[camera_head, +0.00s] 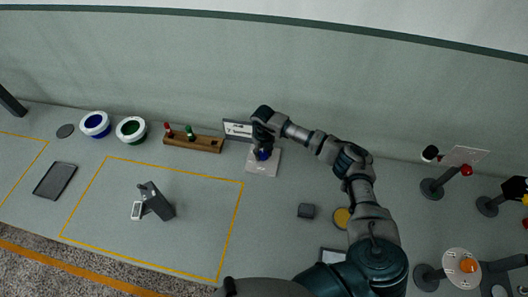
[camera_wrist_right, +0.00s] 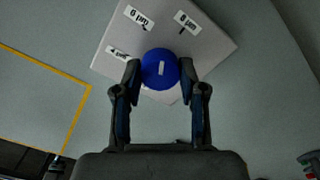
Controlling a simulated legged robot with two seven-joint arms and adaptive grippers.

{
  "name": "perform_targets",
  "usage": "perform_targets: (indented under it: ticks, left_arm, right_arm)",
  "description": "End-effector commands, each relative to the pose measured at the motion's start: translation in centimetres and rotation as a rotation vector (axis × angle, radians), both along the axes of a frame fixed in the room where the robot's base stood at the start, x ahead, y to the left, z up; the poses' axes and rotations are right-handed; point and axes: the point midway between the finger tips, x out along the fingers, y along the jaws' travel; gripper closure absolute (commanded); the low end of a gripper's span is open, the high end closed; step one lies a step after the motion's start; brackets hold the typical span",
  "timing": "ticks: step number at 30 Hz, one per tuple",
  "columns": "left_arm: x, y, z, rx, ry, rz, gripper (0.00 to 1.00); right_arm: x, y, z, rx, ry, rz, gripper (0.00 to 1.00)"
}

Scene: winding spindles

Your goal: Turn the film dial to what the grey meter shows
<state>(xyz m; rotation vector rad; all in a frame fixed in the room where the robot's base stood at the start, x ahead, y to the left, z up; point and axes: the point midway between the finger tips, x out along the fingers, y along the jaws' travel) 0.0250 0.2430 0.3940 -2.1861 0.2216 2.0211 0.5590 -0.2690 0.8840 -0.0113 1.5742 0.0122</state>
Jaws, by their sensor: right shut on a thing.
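The film dial is a blue round knob (camera_wrist_right: 160,69) with a short white mark, on a light grey plate (camera_wrist_right: 205,45). The plate's labels read about 4, 6 and 8 µm. The white mark lies nearly upright in the right wrist view; which label it points to is not clear. My right gripper (camera_wrist_right: 160,88) has its fingers on both sides of the knob, shut on it. In the head view it is over the plate (camera_head: 262,168). A dark grey device, likely the meter (camera_head: 158,203), stands on the table with a small white face (camera_head: 137,210), unreadable here. My left gripper is not in view.
A wooden rack (camera_head: 207,145) with red and green pegs and a small sign stand behind. Two white-rimmed bowls (camera_head: 95,124) and a dark tray (camera_head: 55,181) are at left. Stands with coloured parts (camera_head: 432,188) are at right.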

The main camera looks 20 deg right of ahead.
Motion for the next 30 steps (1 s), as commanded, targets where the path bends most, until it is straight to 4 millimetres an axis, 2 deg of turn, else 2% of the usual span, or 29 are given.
perform_targets:
  ticks: [1, 18, 30]
  left_arm:
    - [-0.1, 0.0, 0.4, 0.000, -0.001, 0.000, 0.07]
    - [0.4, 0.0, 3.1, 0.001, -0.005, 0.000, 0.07]
    - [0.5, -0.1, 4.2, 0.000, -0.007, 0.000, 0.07]
  right_arm:
    - [0.5, 0.0, 0.7, 0.004, -0.018, -0.045, 0.94]
    - [0.5, -0.2, 0.8, 0.006, -0.018, -0.569, 0.94]
    - [0.4, 0.0, 0.7, 0.008, -0.012, -0.787, 0.94]
